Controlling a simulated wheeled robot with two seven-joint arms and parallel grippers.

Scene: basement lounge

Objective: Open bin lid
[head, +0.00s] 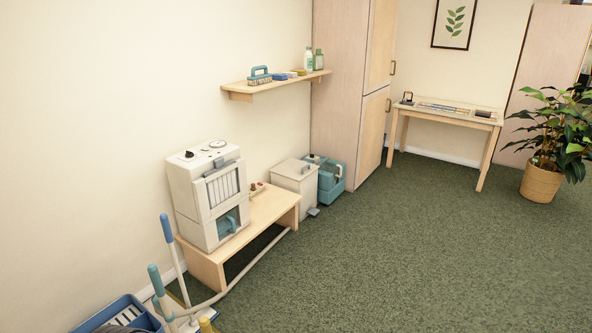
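A pale, box-shaped bin (284,190) stands on the floor against the left wall, just past the end of a low wooden bench. A grey pedal (313,211) sticks out at the bin's foot. Part of the bin's near side is hidden by the bench. Neither of my grippers shows in the head view.
The wooden bench (262,212) carries a white machine (190,190). A teal caddy (327,184) stands beyond the bin, beside a tall cabinet (345,80). A blue mop bucket (85,322) and mop handles (168,240) stand front left.

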